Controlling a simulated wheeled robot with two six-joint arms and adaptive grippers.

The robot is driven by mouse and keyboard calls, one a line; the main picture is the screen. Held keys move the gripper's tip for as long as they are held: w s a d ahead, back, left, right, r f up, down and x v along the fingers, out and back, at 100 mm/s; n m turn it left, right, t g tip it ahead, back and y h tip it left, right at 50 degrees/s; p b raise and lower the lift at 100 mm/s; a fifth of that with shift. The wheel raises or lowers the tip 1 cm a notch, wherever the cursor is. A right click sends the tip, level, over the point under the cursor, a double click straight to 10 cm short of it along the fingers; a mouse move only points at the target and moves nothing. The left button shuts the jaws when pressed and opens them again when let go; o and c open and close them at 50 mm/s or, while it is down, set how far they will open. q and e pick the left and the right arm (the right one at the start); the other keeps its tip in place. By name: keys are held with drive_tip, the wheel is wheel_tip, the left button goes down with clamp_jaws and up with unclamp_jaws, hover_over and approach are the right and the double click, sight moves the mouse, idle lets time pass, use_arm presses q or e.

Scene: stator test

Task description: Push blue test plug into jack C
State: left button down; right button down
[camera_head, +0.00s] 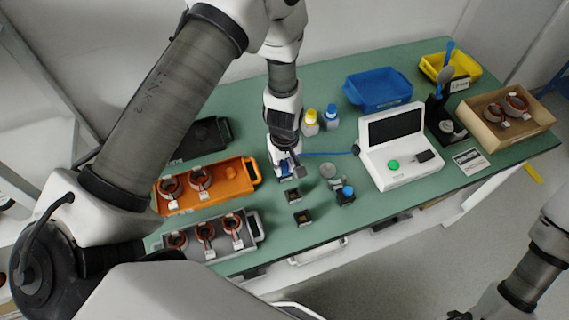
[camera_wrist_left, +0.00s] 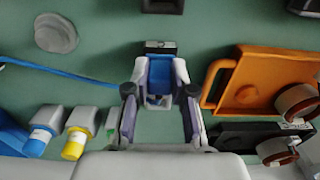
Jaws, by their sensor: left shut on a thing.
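My left gripper (camera_head: 291,172) is shut on the blue test plug, low over the middle of the green table. In the left wrist view the blue plug (camera_wrist_left: 160,75) sits between the fingers (camera_wrist_left: 158,112). Its front end meets a small black jack block (camera_wrist_left: 160,47); how far it is in cannot be told. A blue cable (camera_head: 325,154) runs from the gripper to the white tester (camera_head: 401,148). Two more black jack blocks (camera_head: 293,196) (camera_head: 302,217) stand in a row nearer the front edge. I cannot read the jack letters. My right gripper is out of view.
An orange tray (camera_head: 250,170) and a grey tray (camera_head: 257,231) with copper-wound stators lie left. A grey knob-like part (camera_head: 328,170) and a blue-topped black block (camera_head: 345,195) stand right of the jacks. Yellow-capped (camera_head: 310,124) and blue-capped (camera_head: 331,118) bottles stand behind.

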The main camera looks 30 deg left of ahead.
use_arm(q)
drive_tip(key=c, duration=0.9)
unclamp_jaws()
drive_tip(key=shift+r, duration=0.1)
wheel_tip(320, 180, up, 12)
